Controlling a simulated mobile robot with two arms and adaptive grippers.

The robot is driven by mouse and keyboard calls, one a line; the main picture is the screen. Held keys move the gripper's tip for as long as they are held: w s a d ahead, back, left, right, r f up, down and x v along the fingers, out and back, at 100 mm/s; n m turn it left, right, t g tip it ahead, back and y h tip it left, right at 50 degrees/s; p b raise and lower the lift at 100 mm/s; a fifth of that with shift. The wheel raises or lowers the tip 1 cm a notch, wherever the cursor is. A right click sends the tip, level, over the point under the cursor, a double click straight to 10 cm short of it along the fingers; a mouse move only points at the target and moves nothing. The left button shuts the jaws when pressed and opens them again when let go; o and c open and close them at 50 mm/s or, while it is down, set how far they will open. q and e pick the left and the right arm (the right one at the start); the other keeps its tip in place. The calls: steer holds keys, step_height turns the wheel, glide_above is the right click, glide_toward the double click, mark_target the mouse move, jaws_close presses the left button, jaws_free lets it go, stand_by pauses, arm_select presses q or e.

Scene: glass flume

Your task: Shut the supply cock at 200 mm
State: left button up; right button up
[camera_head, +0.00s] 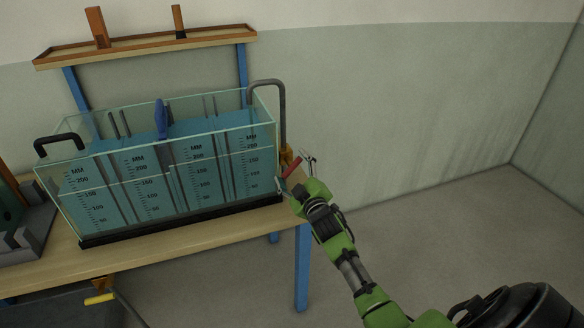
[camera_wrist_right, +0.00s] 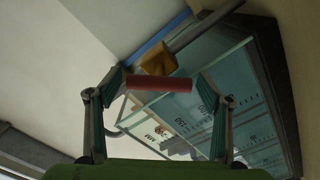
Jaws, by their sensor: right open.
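The glass flume (camera_head: 180,222) stands on the wooden bench, divided by upright plates and holding blue water. Black MM scales mark its front panes; I cannot read the water level exactly against the 200 mark. The supply cock has a brass body (camera_head: 287,156) under a grey bent pipe (camera_head: 283,105) at the flume's right end, and a red lever (camera_head: 292,167). My right gripper (camera_head: 296,173) is open around the lever. In the right wrist view the red lever (camera_wrist_right: 160,84) lies crosswise between the spread fingers, with the brass body (camera_wrist_right: 156,59) beyond it. My left gripper is out of view.
A blue handle (camera_head: 161,118) stands up from the flume's middle, and a black bent pipe (camera_head: 60,139) is at its left end. A wooden shelf (camera_head: 145,47) is behind. Grey and green equipment (camera_head: 25,235) sits at the bench's left. The floor to the right is clear.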

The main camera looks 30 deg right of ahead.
steer(key=shift+w+d, duration=0.1)
steer(key=shift+w, duration=0.15)
steer(key=c, duration=1.1)
steer(key=m+p, duration=0.1)
steer(key=m, duration=0.3)
steer(key=m+p, duration=0.1)
steer(key=m, duration=0.4)
steer(key=shift+m, duration=0.3)
